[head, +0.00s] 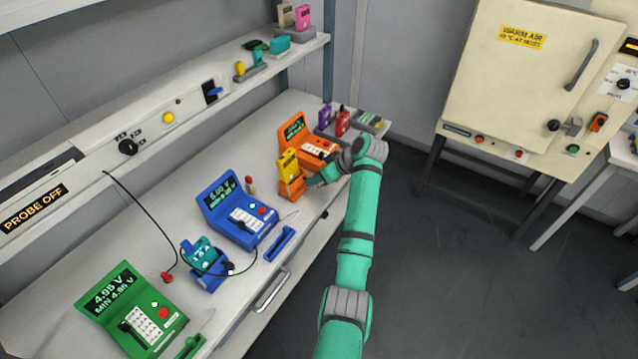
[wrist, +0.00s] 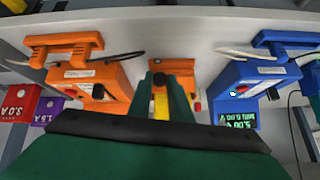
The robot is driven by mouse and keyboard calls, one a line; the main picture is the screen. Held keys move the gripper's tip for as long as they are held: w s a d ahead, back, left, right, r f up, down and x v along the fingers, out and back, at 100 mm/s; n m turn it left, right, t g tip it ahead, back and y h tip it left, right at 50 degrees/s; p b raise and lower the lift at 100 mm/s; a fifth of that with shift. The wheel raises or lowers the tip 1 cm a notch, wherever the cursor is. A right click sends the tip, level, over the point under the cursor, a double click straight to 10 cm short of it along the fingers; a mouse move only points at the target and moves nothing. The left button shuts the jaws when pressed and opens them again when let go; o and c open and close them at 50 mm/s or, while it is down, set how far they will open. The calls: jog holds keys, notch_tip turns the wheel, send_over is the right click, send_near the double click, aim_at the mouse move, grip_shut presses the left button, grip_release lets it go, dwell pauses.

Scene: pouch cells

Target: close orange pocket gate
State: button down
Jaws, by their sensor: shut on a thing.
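The orange pocket (head: 291,188) stands on the bench in front of the orange meter, with a yellow cell (head: 288,164) upright in it. My gripper (head: 314,182) is low at the pocket's right side, shut on what seems to be its orange gate. In the wrist view the orange pocket (wrist: 172,66) is straight ahead of my gripper (wrist: 161,92), and a strip of the yellow cell (wrist: 160,106) shows between the fingers. The fingers and palm hide much of the pocket, so the gate's angle cannot be told.
The orange meter (head: 317,149) stands just behind the pocket; the blue meter (head: 238,210) stands to its left. A blue pocket (head: 209,283) with a teal cell and a green meter (head: 130,308) are farther left. Purple and red cells (head: 342,122) stand at the far end.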

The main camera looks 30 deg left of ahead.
jog(key=shift+w+a+n+g, duration=0.25)
jog(key=shift+a+n+g, duration=0.25)
jog(key=shift+n, duration=0.2)
jog(key=shift+f, duration=0.1)
jog(key=c, duration=1.6)
grip_release()
jog(key=shift+a, duration=0.1)
jog(key=v, duration=1.1)
jog(key=shift+w+f, duration=0.1)
